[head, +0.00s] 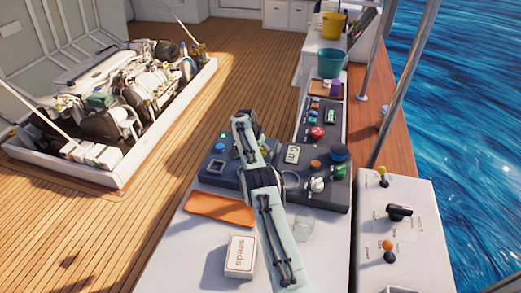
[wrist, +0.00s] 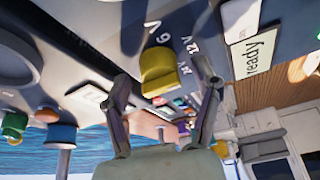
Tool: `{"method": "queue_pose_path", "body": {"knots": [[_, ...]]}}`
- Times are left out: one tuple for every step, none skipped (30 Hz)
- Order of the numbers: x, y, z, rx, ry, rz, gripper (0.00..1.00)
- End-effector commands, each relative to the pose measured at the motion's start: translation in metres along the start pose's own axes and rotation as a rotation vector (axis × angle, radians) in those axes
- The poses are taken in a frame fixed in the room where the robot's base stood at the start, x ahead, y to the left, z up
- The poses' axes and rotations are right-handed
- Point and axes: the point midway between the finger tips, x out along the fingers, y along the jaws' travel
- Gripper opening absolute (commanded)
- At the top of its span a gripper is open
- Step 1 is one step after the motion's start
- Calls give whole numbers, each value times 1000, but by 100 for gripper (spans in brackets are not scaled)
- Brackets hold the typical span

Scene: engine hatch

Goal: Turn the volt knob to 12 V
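The volt knob (wrist: 160,72) is yellow and sits on the dark panel in the wrist view. Printed marks around it include a V, a 6, 12 V and a small one that looks like 24 V. I cannot tell for sure which mark it points to. My gripper (wrist: 162,78) is open, with one finger on each side of the knob in the picture; gaps show between fingers and knob. In the head view my arm reaches over the dark control panel (head: 328,192) and hides the knob and most of the gripper.
A "ready" display (wrist: 254,54) is near the knob. The panel also carries a red button (head: 317,132), a blue knob (head: 338,152) and a green knob (head: 340,172). An orange tray (head: 218,208) and a seeds box (head: 241,255) lie on the white counter. An engine (head: 140,85) sits in the hatch.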

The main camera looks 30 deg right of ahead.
Motion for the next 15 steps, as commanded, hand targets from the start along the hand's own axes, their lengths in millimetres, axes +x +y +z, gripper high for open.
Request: {"method": "queue_pose_path", "body": {"knots": [[0, 0, 0, 0, 1, 0, 63], [0, 0, 0, 0, 1, 0, 63], [0, 0, 0, 0, 1, 0, 63], [-1, 0, -1, 1, 1, -1, 63], [-2, 0, -1, 1, 1, -1, 63], [-3, 0, -1, 2, 1, -1, 63], [-5, 0, -1, 3, 1, -1, 63], [-8, 0, -2, 3, 1, -1, 63], [-12, 0, -2, 3, 0, -1, 63], [-17, 0, -2, 3, 1, -3, 63], [-21, 0, -2, 4, 1, -3, 63], [-28, 0, -1, 1, 1, -3, 63], [-34, 0, -1, -1, 2, -3, 63], [-42, -1, -1, -1, 3, -3, 63], [-53, -1, -2, -1, 3, -3, 63]]}}
